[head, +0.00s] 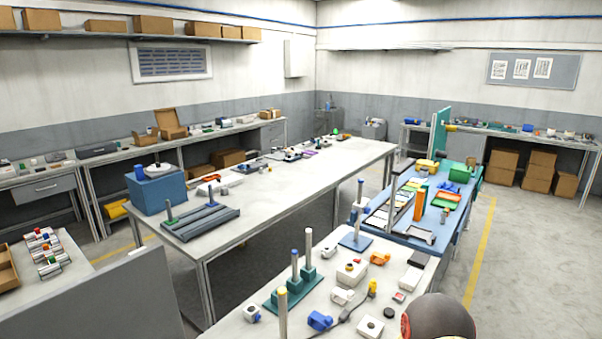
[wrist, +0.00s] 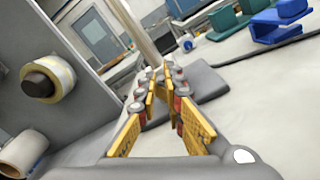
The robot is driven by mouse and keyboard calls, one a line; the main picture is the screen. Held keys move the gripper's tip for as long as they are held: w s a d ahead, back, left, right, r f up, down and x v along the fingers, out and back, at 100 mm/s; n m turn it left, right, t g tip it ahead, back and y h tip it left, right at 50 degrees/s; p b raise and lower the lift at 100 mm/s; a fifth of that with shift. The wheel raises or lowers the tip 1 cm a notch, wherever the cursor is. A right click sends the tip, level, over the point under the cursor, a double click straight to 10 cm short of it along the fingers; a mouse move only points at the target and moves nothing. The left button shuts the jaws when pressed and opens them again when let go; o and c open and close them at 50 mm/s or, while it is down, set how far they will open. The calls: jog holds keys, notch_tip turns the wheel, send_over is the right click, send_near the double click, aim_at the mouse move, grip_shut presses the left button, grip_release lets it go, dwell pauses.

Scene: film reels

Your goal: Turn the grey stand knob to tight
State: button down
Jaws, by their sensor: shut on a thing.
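In the wrist view, my gripper (wrist: 160,76) has its yellow fingers brought together at the foot of a pale upright rod (wrist: 140,38). A dark grey base (wrist: 205,84) lies flat on the bench just beyond the fingers. The fingers are shut on the grey stand knob, which is mostly hidden between the tips, so its turn cannot be read. In the head view, a pale post with a yellow top (head: 283,312) rises at the near bench edge; its foot is out of frame. My gripper cannot be made out there.
A blue clamp (wrist: 278,24) and green blocks (wrist: 230,20) stand to the right in the wrist view. A grey panel with a yellow-rimmed spool (wrist: 48,80) stands close on the left. In the head view, the near bench (head: 335,300) is crowded with small parts.

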jog(key=shift+w+d+f, duration=0.2)
jog(key=shift+d, duration=0.05)
jog(key=shift+d+f, duration=0.1)
jog(key=shift+w+d+f, duration=0.1)
jog(key=shift+f, duration=0.35)
jog(key=shift+w+d+r+p, duration=0.1)
jog(key=shift+d+r+p, duration=0.05)
jog(key=shift+p, duration=0.3)
jog(key=shift+r+p+v, duration=0.2)
jog(key=shift+p+v, duration=0.05)
jog(key=shift+v, duration=1.15)
jog(key=shift+r+p+v, duration=0.2)
jog(key=shift+p+v, duration=0.05)
jog(key=shift+v, duration=1.15)
jog(key=shift+w+d, duration=0.15)
jog(key=shift+w, duration=0.05)
